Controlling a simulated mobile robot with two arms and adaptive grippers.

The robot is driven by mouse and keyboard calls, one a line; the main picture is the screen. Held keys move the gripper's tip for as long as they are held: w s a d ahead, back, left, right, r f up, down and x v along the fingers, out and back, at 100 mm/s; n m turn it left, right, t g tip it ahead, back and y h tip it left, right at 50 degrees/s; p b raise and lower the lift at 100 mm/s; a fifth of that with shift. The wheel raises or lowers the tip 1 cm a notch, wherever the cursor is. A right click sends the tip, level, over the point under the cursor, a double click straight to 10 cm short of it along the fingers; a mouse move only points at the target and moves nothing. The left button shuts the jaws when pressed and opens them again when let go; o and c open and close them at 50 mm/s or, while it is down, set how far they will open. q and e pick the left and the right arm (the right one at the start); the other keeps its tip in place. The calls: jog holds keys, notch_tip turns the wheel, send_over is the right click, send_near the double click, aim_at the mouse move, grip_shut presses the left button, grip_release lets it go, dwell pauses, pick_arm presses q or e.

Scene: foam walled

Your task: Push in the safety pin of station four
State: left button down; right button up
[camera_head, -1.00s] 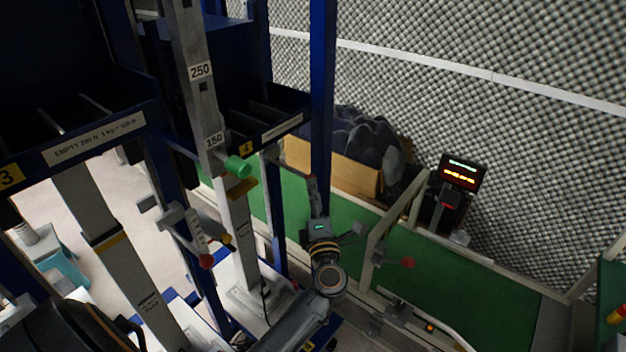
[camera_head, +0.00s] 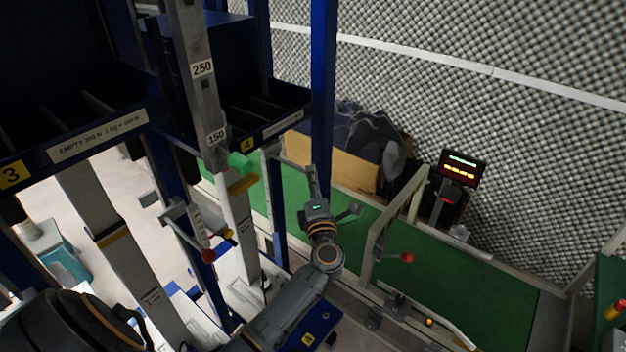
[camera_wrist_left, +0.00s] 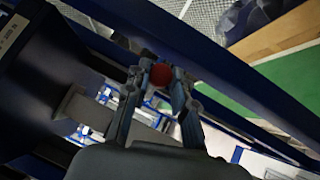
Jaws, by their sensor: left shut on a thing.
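A red knob (camera_head: 208,256) and a yellow knob (camera_head: 228,235) sit lower. My right gripper is not seen.
Station three's blue bin (camera_head: 75,140) is on the left. Blue posts (camera_head: 322,90) stand close to my left arm. A cardboard box (camera_head: 335,160) with dark foam lies behind. A gate with a red knob (camera_head: 407,257) and a lit display (camera_head: 462,170) are on the right.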

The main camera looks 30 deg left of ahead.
aim_at(288, 163)
pick_arm(q)
jog(key=a, duration=0.8)
jog(key=shift+w+a+p, duration=0.3)
jog(key=shift+r, duration=0.1)
jog(key=c, duration=1.2)
grip_release()
jog(key=shift+a, duration=0.15)
jog(key=shift+o, duration=0.5)
